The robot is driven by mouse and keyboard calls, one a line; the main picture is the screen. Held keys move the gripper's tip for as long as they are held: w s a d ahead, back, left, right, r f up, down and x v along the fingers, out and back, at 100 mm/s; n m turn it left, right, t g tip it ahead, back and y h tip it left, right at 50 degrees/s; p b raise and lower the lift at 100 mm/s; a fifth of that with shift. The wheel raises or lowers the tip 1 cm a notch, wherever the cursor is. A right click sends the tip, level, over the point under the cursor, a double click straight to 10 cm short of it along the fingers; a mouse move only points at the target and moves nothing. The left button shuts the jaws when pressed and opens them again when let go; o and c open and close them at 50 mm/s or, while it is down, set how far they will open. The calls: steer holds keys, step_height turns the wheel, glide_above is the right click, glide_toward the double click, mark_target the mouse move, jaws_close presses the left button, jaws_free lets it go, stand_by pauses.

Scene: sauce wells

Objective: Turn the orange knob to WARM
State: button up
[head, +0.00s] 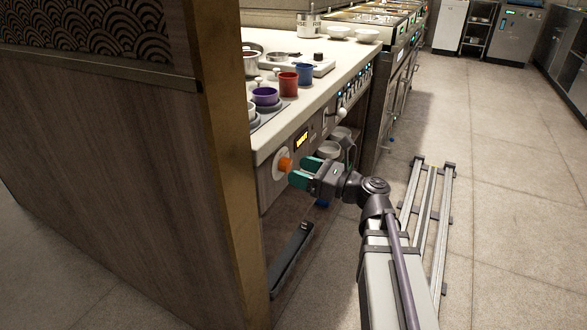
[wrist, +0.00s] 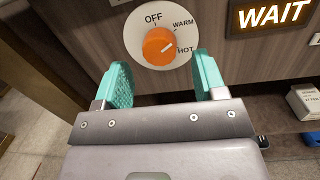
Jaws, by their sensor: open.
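The orange knob (wrist: 158,46) sits on a white round dial (wrist: 133,40) marked OFF at the top, WARM at the upper right and HOT at the right. Its pointer mark seems to lean right, towards HOT, but is small. In the head view the knob (head: 285,164) is on the counter's front panel. My gripper (head: 305,172) is open just in front of it. In the wrist view its teal fingers (wrist: 163,76) are spread wide to either side and below the knob, apart from it and holding nothing.
A lit WAIT sign (wrist: 272,15) is right of the dial. Purple (head: 265,96), red (head: 288,84) and blue (head: 305,73) cups stand on the counter (head: 330,55) above. Bowls (head: 328,150) sit on a shelf below. A wooden partition (head: 110,170) with a brass edge stands at left.

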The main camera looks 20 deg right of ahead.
steer(key=v, duration=0.8)
steer(key=shift+b, duration=0.3)
